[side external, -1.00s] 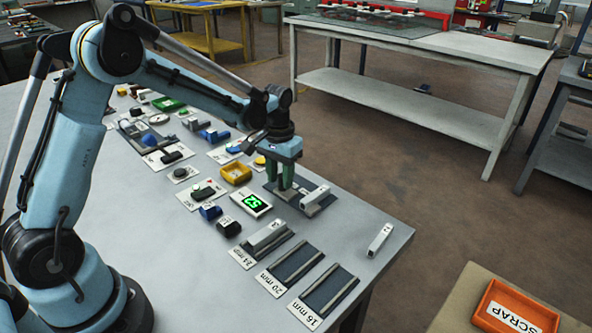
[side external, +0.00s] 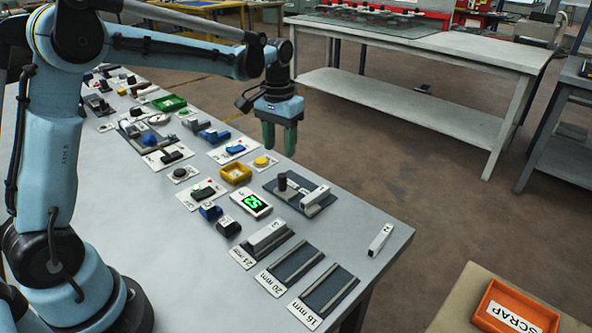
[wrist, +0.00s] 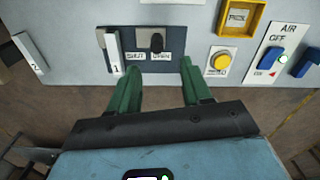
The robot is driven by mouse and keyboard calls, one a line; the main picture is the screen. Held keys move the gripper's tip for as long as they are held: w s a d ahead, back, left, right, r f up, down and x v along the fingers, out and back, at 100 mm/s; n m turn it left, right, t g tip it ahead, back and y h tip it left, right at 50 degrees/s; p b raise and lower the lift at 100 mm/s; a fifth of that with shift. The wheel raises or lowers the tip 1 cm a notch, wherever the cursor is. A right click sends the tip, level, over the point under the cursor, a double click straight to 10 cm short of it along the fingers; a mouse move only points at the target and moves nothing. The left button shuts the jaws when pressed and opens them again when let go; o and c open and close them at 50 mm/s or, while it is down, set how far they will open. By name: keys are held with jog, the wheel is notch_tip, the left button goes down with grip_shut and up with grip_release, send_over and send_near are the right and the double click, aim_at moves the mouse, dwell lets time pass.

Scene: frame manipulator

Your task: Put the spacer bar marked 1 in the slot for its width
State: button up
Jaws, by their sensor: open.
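The spacer bar marked 1 (wrist: 115,53) lies in the dark clamp fixture (wrist: 138,72), left of the black lever knob (wrist: 157,43). The knob is nearer the OPEN label than the SHUT label. In the side view the bar (side external: 315,197) is pale and lies at the fixture's near end. My gripper (side external: 280,146) is open and empty, raised above and behind the fixture. Two empty dark slots are marked 20 mm (side external: 293,264) and 16 mm (side external: 329,291). The 24 mm slot (side external: 247,257) has a pale bar marked 3 (side external: 268,235) in it.
Another pale bar (side external: 380,239), marked 2 in the wrist view (wrist: 31,53), lies near the table edge. A display with green digits (side external: 252,204), a yellow tray (side external: 236,172) and several switches stand left of the fixture. An orange SCRAP tray (side external: 517,308) is at lower right.

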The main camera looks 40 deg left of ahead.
jog(key=shift+r, duration=1.45)
jog(key=s+d+m+t, duration=0.1)
jog(key=s+d+t, duration=0.1)
jog(key=s, duration=0.6)
jog(key=s+d+m+t, duration=0.1)
jog(key=s+d+t, duration=0.2)
jog(key=s+t, duration=0.2)
jog(key=s, duration=0.3)
jog(key=shift+d+f, duration=0.25)
jog(key=shift+f, duration=0.05)
jog(key=shift+o, duration=0.2)
